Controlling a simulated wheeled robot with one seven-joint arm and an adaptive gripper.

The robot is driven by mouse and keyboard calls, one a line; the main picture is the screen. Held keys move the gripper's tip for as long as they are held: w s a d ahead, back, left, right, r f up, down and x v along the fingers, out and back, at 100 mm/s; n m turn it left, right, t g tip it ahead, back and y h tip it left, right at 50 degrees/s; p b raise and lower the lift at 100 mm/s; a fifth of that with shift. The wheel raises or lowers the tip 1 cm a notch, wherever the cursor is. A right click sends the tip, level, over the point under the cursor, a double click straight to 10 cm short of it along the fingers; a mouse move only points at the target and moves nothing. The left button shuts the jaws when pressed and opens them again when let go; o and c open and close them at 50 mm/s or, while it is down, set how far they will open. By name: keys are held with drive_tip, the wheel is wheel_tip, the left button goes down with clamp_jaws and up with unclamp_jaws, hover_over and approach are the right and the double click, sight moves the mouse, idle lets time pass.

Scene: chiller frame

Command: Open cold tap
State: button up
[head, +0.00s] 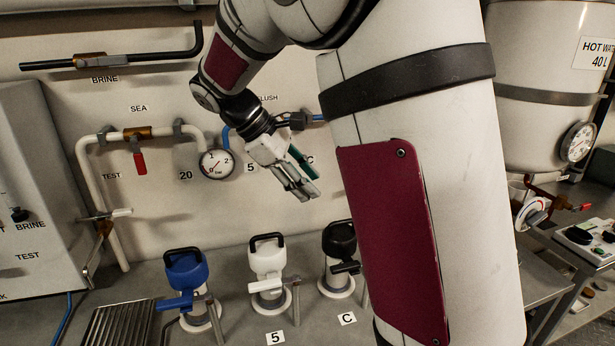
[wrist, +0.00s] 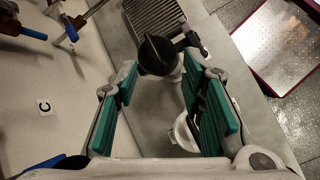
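My gripper (head: 302,190) is in front of the back wall, pointing down to the right, above the bench housings. In the wrist view, its two green-padded fingers (wrist: 160,68) are wide apart with nothing held. A black-topped housing (wrist: 158,56) shows beyond and between them; the head view shows a black-capped one (head: 339,238) partly behind my arm. No tap with a readable cold label shows. A "C" label (wrist: 44,106) is on the wall. Farther up are brass fittings with blue handles (wrist: 25,30), (wrist: 71,33). My arm hides that wall area in the head view.
Blue-capped (head: 186,270) and white-capped (head: 267,262) housings stand on the bench. A red-handled sea valve (head: 139,160) and a gauge (head: 216,163) are on the wall. A hot water tank (head: 535,60) stands at right. The wall between label and fittings looks clear.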

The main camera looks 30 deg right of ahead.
drive_tip(key=shift+s+r, duration=0.1)
drive_tip(key=shift+s, duration=0.1)
